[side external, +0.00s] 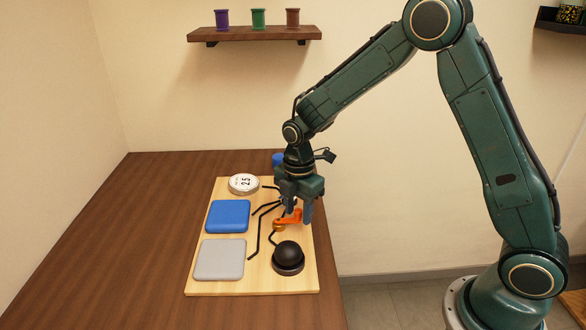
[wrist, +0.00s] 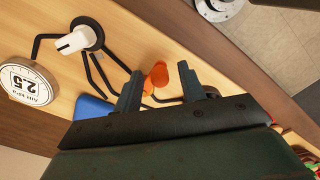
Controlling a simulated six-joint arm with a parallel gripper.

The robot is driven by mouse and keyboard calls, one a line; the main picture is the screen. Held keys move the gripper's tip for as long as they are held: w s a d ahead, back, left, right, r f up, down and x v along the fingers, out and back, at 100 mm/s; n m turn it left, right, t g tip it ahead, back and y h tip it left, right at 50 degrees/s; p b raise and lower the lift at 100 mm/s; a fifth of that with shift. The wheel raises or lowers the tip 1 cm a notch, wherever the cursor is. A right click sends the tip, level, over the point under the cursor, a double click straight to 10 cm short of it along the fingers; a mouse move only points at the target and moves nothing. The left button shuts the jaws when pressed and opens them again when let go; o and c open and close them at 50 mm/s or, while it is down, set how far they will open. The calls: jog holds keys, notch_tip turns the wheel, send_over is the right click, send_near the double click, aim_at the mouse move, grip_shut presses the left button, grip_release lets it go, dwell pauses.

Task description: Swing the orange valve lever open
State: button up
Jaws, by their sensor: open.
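The orange valve lever (side external: 289,218) sits on the right part of the light wooden board (side external: 212,285), beside the black pipe lines. It also shows in the wrist view (wrist: 157,76), lying between the two fingers. My gripper (side external: 293,212) is open and pointing down over the lever, one finger on either side of it. In the wrist view my gripper (wrist: 158,82) shows a gap around the lever. I cannot tell whether either finger touches it. The lever's lower part and its pivot are partly hidden by the gripper in the wrist view.
A black dome (side external: 288,254) stands in front of the lever. A blue pad (side external: 228,216), a grey pad (side external: 220,260) and a round 2.5 gauge (side external: 243,184) lie to the left. A white knob (wrist: 76,41) shows in the wrist view. The table's left side is clear.

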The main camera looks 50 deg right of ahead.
aim_at(288, 221)
grip_shut()
jog(key=shift+s+a+m, duration=0.1)
jog(key=shift+m, duration=0.2)
jog(key=m, duration=0.1)
jog(key=a+m, duration=0.1)
jog(key=m, duration=0.1)
jog(key=shift+s, duration=0.35)
jog(key=m, duration=0.1)
jog(key=a+m, duration=0.1)
jog(key=shift+s+m, duration=0.2)
jog(key=shift+m, duration=0.1)
jog(key=a+m, duration=0.1)
jog(key=m, duration=0.2)
jog(key=shift+a, duration=0.2)
jog(key=shift+a+m, duration=0.25)
jog(key=shift+m, duration=0.5)
jog(key=shift+a+m, duration=0.25)
jog(key=shift+m, duration=0.5)
